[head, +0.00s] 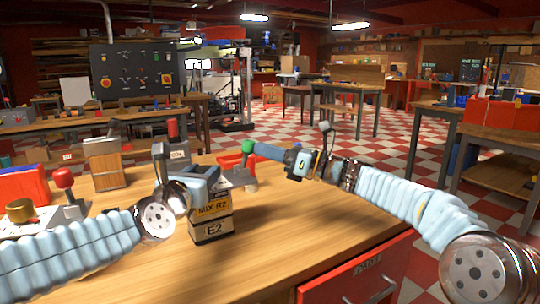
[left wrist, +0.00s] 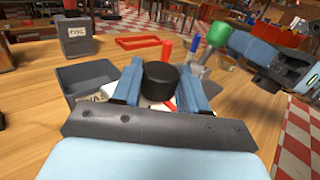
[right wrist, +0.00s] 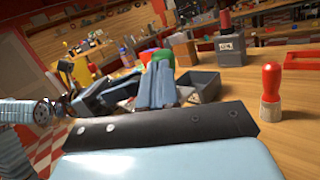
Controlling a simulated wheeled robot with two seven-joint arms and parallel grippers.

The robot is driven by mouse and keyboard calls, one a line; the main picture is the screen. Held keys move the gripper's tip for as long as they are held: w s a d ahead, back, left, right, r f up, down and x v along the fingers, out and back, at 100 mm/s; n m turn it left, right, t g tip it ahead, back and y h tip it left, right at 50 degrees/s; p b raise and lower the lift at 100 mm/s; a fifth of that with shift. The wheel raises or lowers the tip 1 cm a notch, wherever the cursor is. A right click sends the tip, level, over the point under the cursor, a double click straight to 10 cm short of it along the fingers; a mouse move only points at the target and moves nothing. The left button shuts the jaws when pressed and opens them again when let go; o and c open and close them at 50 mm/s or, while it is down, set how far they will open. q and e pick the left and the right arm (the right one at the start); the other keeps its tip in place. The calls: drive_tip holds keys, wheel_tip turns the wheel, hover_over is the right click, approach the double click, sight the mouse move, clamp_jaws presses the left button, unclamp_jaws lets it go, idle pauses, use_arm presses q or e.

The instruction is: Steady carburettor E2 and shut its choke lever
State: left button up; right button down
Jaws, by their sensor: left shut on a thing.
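Carburettor E2 (head: 212,226) stands upright on the wooden bench, with "MIX R2" and "E2" labels on its front. My left gripper (head: 188,176) is at its top. In the left wrist view its fingers are shut on the black round top part (left wrist: 158,82) of the carburettor. The choke lever's green knob (head: 247,147) sticks up at the right of the carburettor; it also shows in the left wrist view (left wrist: 218,33). My right gripper (head: 268,152) has its fingers together, tips at the knob's right side. In the right wrist view the fingers partly hide the knob (right wrist: 162,57); contact is hard to tell.
A red tray (head: 229,160) lies behind the carburettor. A wooden box (head: 104,165), a grey block with a red top (head: 173,133) and a red-knobbed part (head: 64,179) stand at the left. The bench front right is clear, above a red drawer (head: 358,277).

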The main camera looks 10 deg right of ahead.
drive_tip(key=shift+s+a+r+n+g+h, duration=0.15)
drive_tip(key=shift+a+r+n+g+h, duration=0.25)
drive_tip(key=shift+a+n, duration=0.2)
drive_tip(key=shift+s+a+r+n+g+h, duration=0.15)
drive_tip(key=shift+a+r+n+g+h, duration=0.15)
drive_tip(key=shift+a+n+g+h, duration=0.25)
drive_tip(key=c, duration=1.8)
unclamp_jaws()
drive_tip(key=shift+t, duration=0.25)
drive_tip(key=v, duration=1.3)
drive_tip(key=shift+d, duration=0.25)
drive_tip(key=shift+o, duration=1.2)
drive_tip(key=shift+w+a, duration=0.2)
drive_tip(key=shift+a, duration=0.05)
drive_tip(key=o, duration=0.7)
drive_tip(key=shift+n+g+y, duration=0.35)
drive_tip(key=shift+n+g, duration=0.1)
drive_tip(key=shift+g, duration=0.05)
drive_tip(key=w+a, duration=0.1)
drive_tip(key=a, duration=0.1)
drive_tip(key=w+a, duration=0.2)
drive_tip(key=shift+w+a+f, duration=0.1)
drive_tip(key=shift+w+a, duration=0.1)
drive_tip(key=shift+w, duration=0.05)
hover_over(241, 164)
drive_tip(key=shift+w, duration=0.1)
